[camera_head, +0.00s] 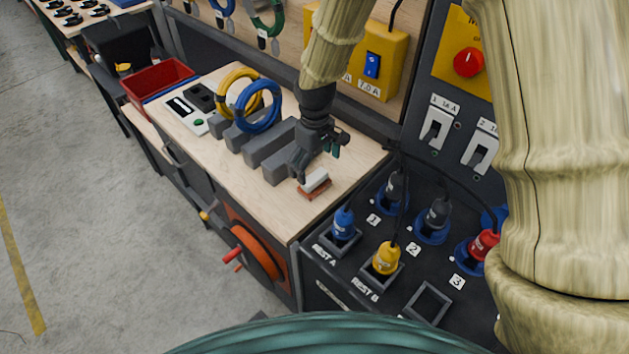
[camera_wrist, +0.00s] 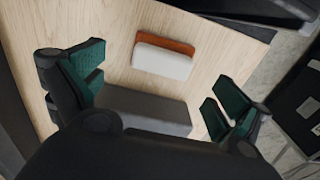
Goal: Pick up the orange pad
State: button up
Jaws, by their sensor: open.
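The orange pad (camera_head: 313,192) lies on the wooden bench top near its front right edge, with a white block (camera_head: 316,180) covering most of it. In the wrist view the orange pad (camera_wrist: 167,43) shows as a strip along the far side of the white block (camera_wrist: 161,62). My gripper (camera_head: 316,164) is just above and behind the pad in the head view. In the wrist view my gripper (camera_wrist: 150,98) has its teal-padded fingers spread wide, one to each side of the pad. Nothing is between the fingertips, and I see no contact.
Several grey blocks (camera_head: 268,142) stand beside the pad, one of them close (camera_wrist: 150,112). Yellow and blue cable coils (camera_head: 258,106) rest on the blocks. A red bin (camera_head: 158,80) sits farther left. A dark panel with plugs (camera_head: 386,258) adjoins the bench at right.

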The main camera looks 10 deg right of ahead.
aim_at(316, 177)
jog(key=shift+s+f+p, duration=0.2)
jog(key=shift+f+p, duration=0.2)
jog(key=shift+f, duration=0.25)
jog(key=shift+f+p, duration=0.9)
jog(key=shift+f, duration=1.4)
jog(key=c, duration=1.1)
jog(key=shift+r, duration=0.15)
jog(key=shift+r+b, duration=1.5)
jog(key=shift+r, duration=3.4)
